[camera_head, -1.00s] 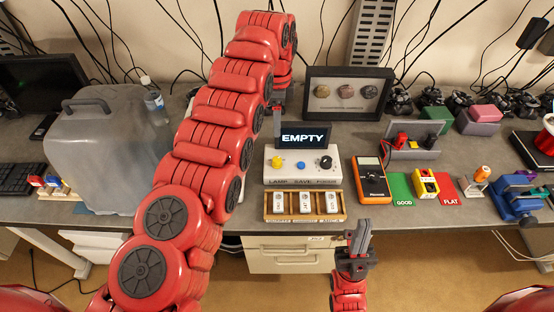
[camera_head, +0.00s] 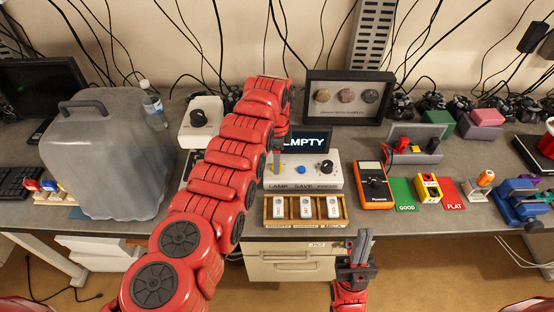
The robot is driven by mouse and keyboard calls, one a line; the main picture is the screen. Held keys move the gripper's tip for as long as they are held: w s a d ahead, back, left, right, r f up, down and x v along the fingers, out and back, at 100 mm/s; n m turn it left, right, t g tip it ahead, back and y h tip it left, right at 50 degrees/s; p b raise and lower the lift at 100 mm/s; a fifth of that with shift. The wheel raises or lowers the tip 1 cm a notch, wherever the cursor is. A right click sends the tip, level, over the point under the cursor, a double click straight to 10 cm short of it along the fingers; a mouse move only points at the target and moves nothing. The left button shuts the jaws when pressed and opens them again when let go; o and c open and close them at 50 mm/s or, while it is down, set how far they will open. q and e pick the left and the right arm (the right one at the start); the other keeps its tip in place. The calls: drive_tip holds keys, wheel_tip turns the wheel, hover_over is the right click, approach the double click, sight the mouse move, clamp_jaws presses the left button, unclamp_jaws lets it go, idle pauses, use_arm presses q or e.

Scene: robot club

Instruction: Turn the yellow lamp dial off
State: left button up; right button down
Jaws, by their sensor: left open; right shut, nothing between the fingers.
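The white control box (camera_head: 330,182) stands on the desk, with labels LAMP, SAVE and a third too small to read clearly. A blue button (camera_head: 300,170) and a black knob (camera_head: 326,165) show on its top. My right gripper (camera_head: 362,240) is shut and empty in front of the desk edge.
A wooden tray (camera_head: 306,223) with white tags sits in front of the box. An orange multimeter (camera_head: 373,184) stands close on the right. A white box with a black knob (camera_head: 198,118) and a large grey jug (camera_head: 105,160) are to the left. A framed display (camera_head: 345,110) stands behind.

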use_arm(q)
drive_tip(key=shift+f, duration=0.7)
clamp_jaws()
